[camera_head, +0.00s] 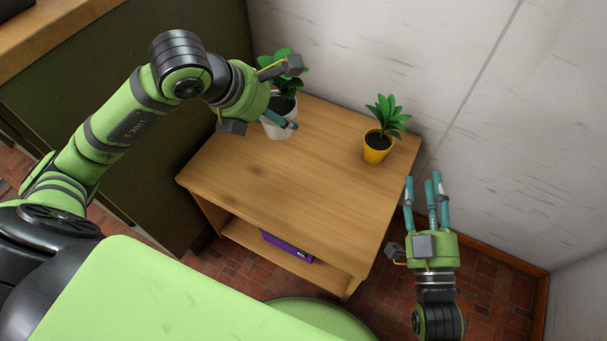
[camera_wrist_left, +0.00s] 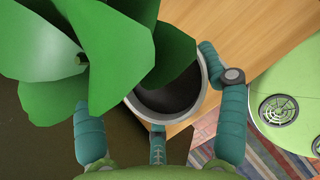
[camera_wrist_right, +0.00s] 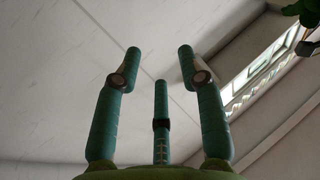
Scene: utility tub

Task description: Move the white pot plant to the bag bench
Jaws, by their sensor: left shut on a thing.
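The white pot plant (camera_head: 283,130) is at the back left of a wooden bench (camera_head: 290,185), partly hidden behind my left gripper (camera_head: 272,118). Its green leaves fill the upper left of the left wrist view, with the pale pot's rim (camera_wrist_left: 200,100) and dark soil below them. My left gripper's teal fingers (camera_wrist_left: 160,125) are around the pot and shut on it. I cannot tell whether the pot touches the bench top. My right gripper (camera_head: 430,190) is open and empty, right of the bench, with its fingers spread. No piece is clearly identifiable as the bag bench.
A yellow pot plant (camera_head: 376,148) stands at the back right of the bench top. A purple item (camera_head: 287,248) lies on the shelf below. Walls stand behind and to the right, and a dark green cabinet (camera_head: 150,110) is at left. The bench top's middle is clear.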

